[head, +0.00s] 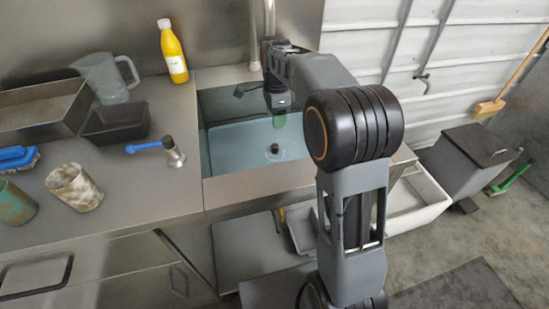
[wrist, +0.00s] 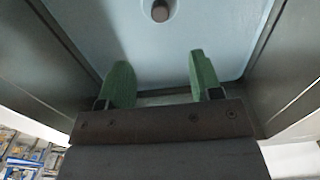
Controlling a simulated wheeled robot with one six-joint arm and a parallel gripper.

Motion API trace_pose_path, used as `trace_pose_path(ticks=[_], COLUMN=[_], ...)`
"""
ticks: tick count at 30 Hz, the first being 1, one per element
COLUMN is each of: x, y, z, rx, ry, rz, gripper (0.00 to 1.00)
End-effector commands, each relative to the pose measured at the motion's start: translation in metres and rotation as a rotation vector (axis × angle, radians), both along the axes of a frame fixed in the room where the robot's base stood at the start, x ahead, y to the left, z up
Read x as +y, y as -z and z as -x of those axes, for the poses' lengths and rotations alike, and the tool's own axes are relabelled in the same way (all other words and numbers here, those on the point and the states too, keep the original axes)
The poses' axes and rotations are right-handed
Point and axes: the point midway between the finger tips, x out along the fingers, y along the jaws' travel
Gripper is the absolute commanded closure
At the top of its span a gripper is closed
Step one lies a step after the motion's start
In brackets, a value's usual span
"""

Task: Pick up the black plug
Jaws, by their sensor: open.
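The black plug (head: 274,149) stands at the bottom of the blue-grey sink basin (head: 230,150) in the head view. In the wrist view the plug (wrist: 160,11) shows at the top edge as a dark round knob on a paler ring, partly cut off by the frame. My gripper (head: 280,119) hangs inside the sink opening, above and behind the plug in the head view. In the wrist view its two green fingers (wrist: 158,80) are apart with nothing between them, and the plug lies beyond their tips.
Steel sink walls enclose my gripper on several sides. The basin floor around the plug looks clear.

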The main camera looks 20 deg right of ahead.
Motion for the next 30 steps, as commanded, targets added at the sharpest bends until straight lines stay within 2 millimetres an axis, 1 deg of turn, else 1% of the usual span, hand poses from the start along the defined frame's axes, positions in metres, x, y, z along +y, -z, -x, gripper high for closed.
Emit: trace_pose_path(ticks=[1,9,13,20,23,30], x=[0.000,0.001,0.002,0.002,0.002,0.003], y=[0.014,0.059,0.072,0.080,0.087,0.119], z=[-0.001,-0.001,-0.001,-0.001,-0.001,0.000], rx=[0.006,0.005,0.004,0.003,0.003,0.006], ry=[0.007,0.008,0.007,0.006,0.006,0.006], rz=[0.000,0.000,0.000,0.000,0.000,0.000], gripper=[0.41,0.41,0.41,0.41,0.41,0.41])
